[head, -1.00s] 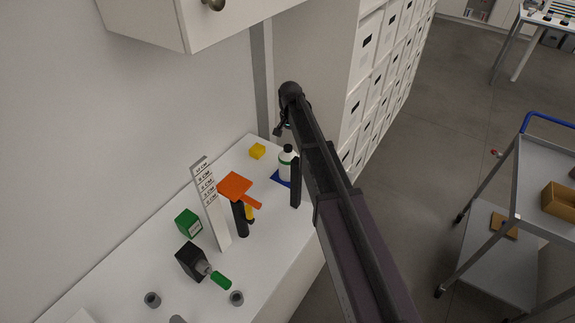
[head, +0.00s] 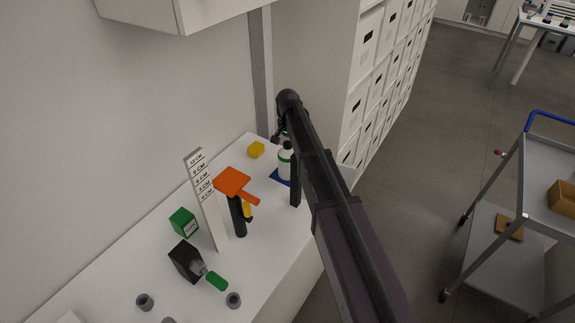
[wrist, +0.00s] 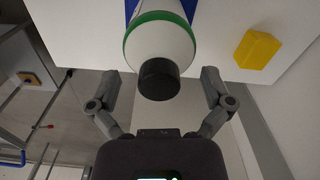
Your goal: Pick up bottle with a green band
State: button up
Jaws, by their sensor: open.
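The bottle with a green band (head: 285,163) is white with a dark cap and stands upright on a blue mat (head: 279,177) near the far end of the white counter. In the wrist view the bottle (wrist: 160,42) is large and close, its black cap pointing toward my gripper (wrist: 158,88). My gripper is open, with one finger on each side of the cap and apart from it. In the head view my arm partly hides the bottle's surroundings and most of the gripper.
A yellow block (head: 256,149) lies beside the bottle; it also shows in the wrist view (wrist: 257,49). A drawer cabinet (head: 365,90) rises beyond.

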dwell(0.5)
jog(key=shift+s+d, duration=0.1)
grip_shut()
